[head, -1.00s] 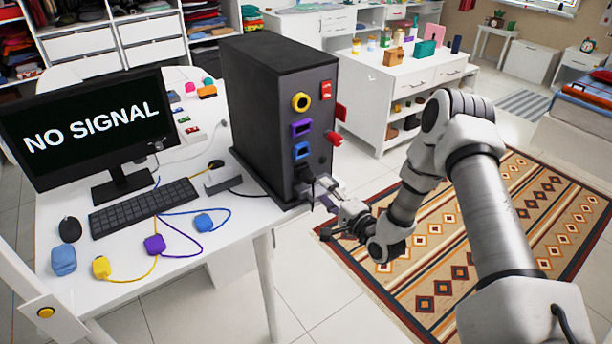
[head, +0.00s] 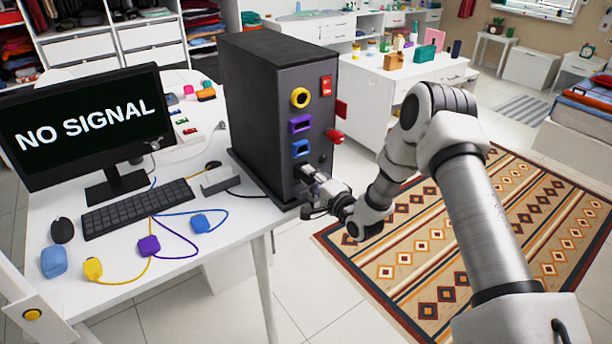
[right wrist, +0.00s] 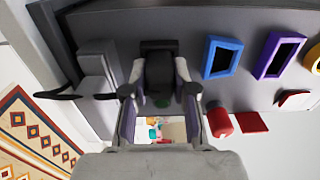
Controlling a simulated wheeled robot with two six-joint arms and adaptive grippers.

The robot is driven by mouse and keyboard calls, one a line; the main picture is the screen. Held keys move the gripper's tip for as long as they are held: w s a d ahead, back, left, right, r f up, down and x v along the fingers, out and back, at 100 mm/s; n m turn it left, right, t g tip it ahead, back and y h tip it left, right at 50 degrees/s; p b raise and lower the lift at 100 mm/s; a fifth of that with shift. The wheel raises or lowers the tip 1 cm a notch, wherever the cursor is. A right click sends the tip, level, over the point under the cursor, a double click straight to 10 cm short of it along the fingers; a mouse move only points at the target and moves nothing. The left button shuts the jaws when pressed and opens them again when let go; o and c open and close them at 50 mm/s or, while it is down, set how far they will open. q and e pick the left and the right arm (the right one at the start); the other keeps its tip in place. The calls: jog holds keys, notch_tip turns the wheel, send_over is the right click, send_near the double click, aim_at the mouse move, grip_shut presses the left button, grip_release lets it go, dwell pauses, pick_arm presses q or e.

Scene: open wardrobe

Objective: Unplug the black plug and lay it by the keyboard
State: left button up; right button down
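The black plug (right wrist: 160,72) sits in the lower part of the front of the dark computer tower (head: 262,110). It also shows small and partly hidden in the head view (head: 304,171). My right gripper (right wrist: 160,78) has its fingers apart, one on each side of the plug and close to it. No firm grip shows. In the head view my right gripper (head: 318,192) is at the tower's lower front. The black keyboard (head: 138,208) lies on the white desk in front of the monitor. My left gripper is not in view.
Yellow (head: 93,268), purple (head: 149,246) and blue (head: 200,223) plugs with cables lie in front of the keyboard. A mouse (head: 62,230) is at its left. Yellow, purple and blue sockets are above the black plug. A grey block (right wrist: 95,75) is beside it.

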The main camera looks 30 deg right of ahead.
aim_at(313, 180)
jog(key=c, duration=1.6)
grip_release()
jog(key=shift+c, duration=0.2)
grip_shut()
jog(key=shift+s+f, duration=0.1)
jog(key=shift+f, duration=0.05)
jog(key=shift+s, duration=0.1)
jog(key=shift+s, duration=0.25)
jog(key=shift+s+d, duration=0.1)
jog(key=shift+s, duration=0.65)
jog(key=shift+s+d+p, duration=0.15)
jog(key=shift+s+p, duration=0.45)
jog(key=shift+s, duration=1.4)
